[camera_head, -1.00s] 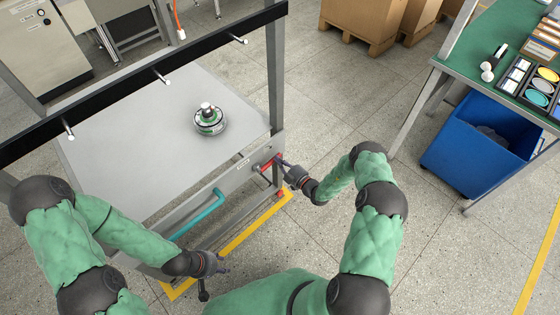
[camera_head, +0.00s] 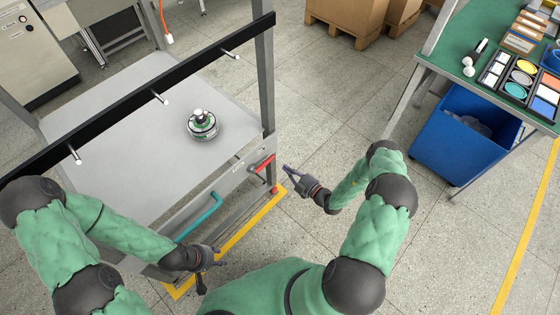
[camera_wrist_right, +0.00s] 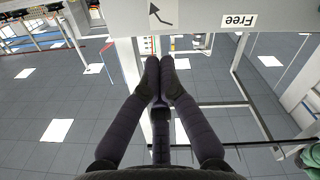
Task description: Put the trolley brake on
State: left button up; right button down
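The trolley (camera_head: 110,140) has a grey top and stands at left in the head view. A red lever (camera_head: 263,164) sits on its front side near the right corner post, slanting up to the right. A teal handle (camera_head: 201,217) is left of it. My right gripper (camera_head: 286,169) is right of the red lever, apart from it and empty. In the right wrist view its fingers (camera_wrist_right: 160,66) are together, below a panel with an upside-down "Free" label (camera_wrist_right: 238,20) and an arrow mark (camera_wrist_right: 160,15). My left gripper (camera_head: 219,256) is by the trolley's lower front edge; its fingers are too small to judge.
A round hub motor (camera_head: 202,125) stands on the trolley top. Yellow floor tape (camera_head: 235,240) runs along the trolley's front. A blue bin (camera_head: 465,140) stands under a green table (camera_head: 440,58) at right. Floor between trolley and bin is clear.

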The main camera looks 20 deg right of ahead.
jog(key=shift+v, duration=0.85)
jog(key=shift+a, duration=0.1)
